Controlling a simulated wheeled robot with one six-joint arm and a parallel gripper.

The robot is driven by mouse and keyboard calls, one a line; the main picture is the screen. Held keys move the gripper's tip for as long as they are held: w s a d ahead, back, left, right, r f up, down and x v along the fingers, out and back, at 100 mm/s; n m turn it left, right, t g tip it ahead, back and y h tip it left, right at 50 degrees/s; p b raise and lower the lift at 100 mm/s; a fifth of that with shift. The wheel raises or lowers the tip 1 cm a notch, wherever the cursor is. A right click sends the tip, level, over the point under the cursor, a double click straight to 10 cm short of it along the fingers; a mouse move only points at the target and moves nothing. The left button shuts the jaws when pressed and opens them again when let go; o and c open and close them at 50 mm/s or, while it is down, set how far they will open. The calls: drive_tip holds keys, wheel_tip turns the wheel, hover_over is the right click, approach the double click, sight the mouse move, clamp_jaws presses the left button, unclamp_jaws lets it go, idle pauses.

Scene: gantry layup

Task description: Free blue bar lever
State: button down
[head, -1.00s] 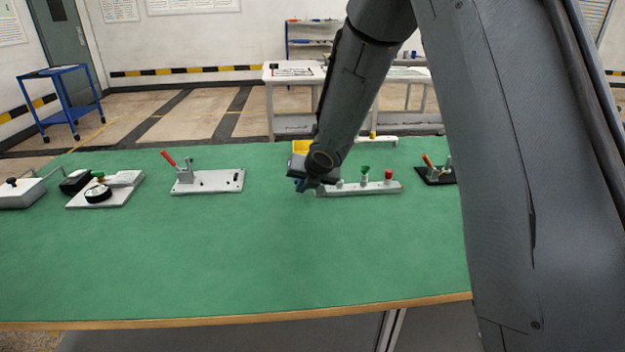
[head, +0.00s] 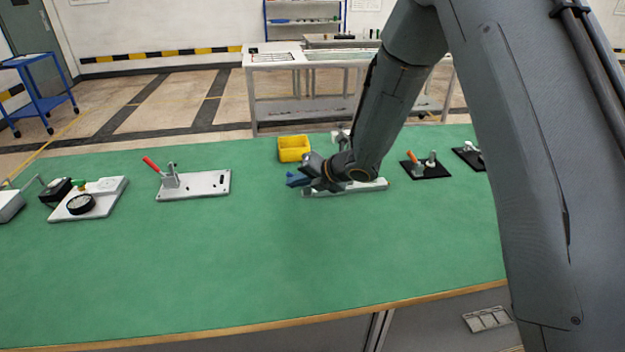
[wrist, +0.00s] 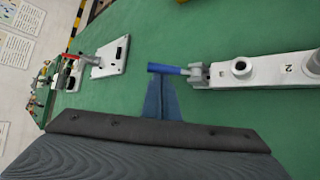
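The blue bar lever (wrist: 167,68) shows in the wrist view as a short blue handle on a grey metal pivot. The pivot joins the end of a pale grey bar fixture (wrist: 262,71), which also lies on the green table in the head view (head: 372,185). My gripper (wrist: 161,84) has its two blue fingers side by side with no clear gap, so it looks shut and empty. Its tips are right beside the lever; I cannot tell whether they touch it. In the head view my gripper (head: 296,180) is at the fixture's left end, and my wrist hides part of the fixture.
A yellow bin (head: 294,149) stands behind the fixture. A plate with a red-handled clamp (head: 205,185) is to the left, and a black plate with an orange-handled lever (head: 428,170) to the right. The front of the green table (head: 240,265) is clear.

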drive_tip(key=shift+s+a, duration=0.1)
drive_tip(key=shift+a, duration=0.15)
drive_tip(key=shift+d+r+p, duration=0.1)
drive_tip(key=shift+r+p, duration=0.4)
drive_tip(key=shift+r, duration=0.35)
drive_tip(key=shift+d, duration=0.1)
drive_tip(key=p+v, duration=0.3)
drive_tip(key=v, duration=0.6)
drive_tip(key=shift+d+p, duration=0.35)
drive_tip(key=shift+d, duration=0.25)
drive_tip(key=shift+s+f, duration=0.15)
